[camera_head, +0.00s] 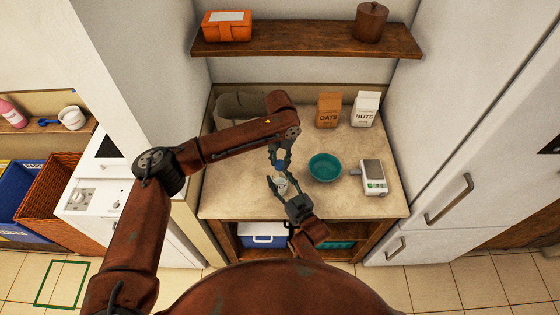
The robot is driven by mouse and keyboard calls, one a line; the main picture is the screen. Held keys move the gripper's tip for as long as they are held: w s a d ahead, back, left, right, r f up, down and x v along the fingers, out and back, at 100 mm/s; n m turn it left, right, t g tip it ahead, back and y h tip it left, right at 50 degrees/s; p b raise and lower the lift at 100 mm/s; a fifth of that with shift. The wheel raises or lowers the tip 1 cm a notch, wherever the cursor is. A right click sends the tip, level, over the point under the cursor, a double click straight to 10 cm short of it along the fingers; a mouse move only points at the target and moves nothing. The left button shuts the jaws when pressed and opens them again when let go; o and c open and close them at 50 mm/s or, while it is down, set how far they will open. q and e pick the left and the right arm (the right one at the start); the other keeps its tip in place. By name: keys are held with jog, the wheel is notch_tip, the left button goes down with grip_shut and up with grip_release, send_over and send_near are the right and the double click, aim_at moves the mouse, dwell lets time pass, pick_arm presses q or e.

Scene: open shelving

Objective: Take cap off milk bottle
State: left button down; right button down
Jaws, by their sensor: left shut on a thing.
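The milk bottle (281,184) is a small whitish shape on the counter, left of the teal bowl, mostly hidden by my grippers. My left gripper (280,167) reaches down from above and is shut at the bottle's top, on what looks like its blue cap (280,162). I cannot tell whether the cap is still on the neck. My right gripper (280,183) comes from the near side, with its fingers at the sides of the bottle body. I cannot tell whether those fingers grip it.
A wooden shelf (305,41) hangs above. The counter's front right is clear.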

pick_arm(q)
jog(key=n, duration=0.4)
pick_arm(e)
jog(key=shift+f, duration=0.1)
pick_arm(q)
jog(key=n, duration=2.4)
jog(key=shift+n, duration=0.3)
jog(key=n, duration=0.6)
jog(key=shift+d, duration=0.1)
jog(key=n, duration=0.4)
jog(key=shift+r+n, duration=0.1)
jog(key=shift+n, duration=0.3)
jog(key=n, duration=1.1)
jog(key=shift+r, duration=0.15)
jog(key=shift+r, duration=0.95)
